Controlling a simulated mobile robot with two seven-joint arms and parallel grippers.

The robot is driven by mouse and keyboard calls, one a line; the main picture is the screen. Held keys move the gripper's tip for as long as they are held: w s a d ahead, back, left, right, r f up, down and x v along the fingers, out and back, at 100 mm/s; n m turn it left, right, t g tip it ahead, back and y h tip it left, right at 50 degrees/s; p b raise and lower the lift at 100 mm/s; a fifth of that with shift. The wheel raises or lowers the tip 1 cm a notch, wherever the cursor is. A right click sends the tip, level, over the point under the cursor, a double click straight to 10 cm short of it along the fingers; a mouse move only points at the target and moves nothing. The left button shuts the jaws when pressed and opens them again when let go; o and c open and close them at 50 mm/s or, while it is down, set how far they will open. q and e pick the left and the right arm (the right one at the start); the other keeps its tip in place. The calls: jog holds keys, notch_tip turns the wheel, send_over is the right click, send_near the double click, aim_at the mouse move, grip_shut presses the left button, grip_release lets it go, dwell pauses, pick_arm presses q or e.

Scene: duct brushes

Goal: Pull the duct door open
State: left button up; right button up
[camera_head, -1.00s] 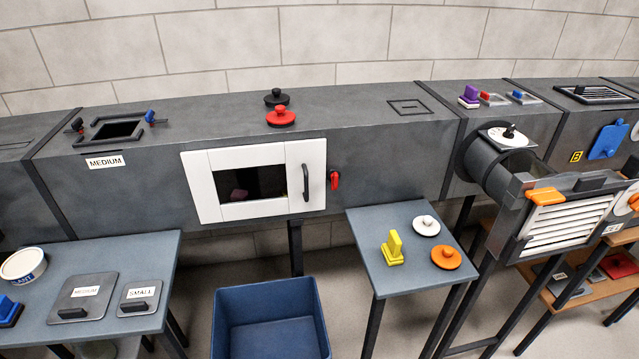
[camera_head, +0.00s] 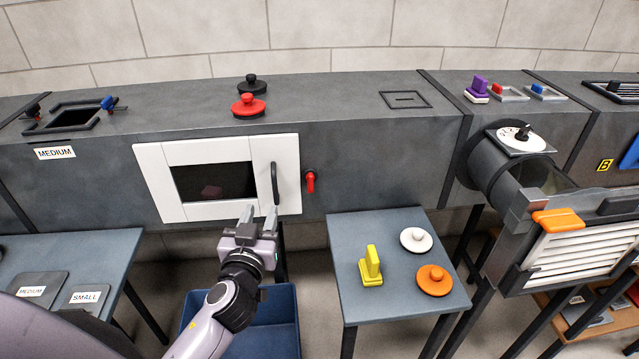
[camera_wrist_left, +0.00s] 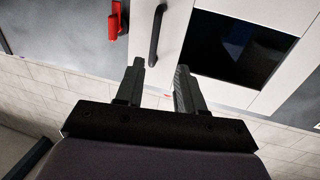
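The duct door (camera_head: 255,155) is a white framed panel with a dark window, set in the front of the grey duct. It looks shut. Its black vertical handle (camera_head: 274,184) is on the right side of the door; in the left wrist view the handle (camera_wrist_left: 157,36) lies just beyond the fingertips. A red latch (camera_head: 311,182) sits right of the door and also shows in the left wrist view (camera_wrist_left: 115,22). My left gripper (camera_head: 259,212) is open and empty, just below and in front of the handle, apart from it. My right gripper is not in view.
A blue bin (camera_head: 262,325) stands on the floor below the door, under my left arm. A small table (camera_head: 390,312) at the right holds a yellow brush and two discs. Another table (camera_head: 105,250) stands at the left. Red and black knobbed lids rest on the duct top.

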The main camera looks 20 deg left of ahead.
aim_at(274, 185)
pick_arm(q)
jog(key=w, duration=0.4)
jog(key=w+a+r+p, duration=0.1)
jog(key=w, duration=0.1)
jog(key=shift+a, duration=0.1)
jog(key=shift+x, duration=1.1)
grip_shut()
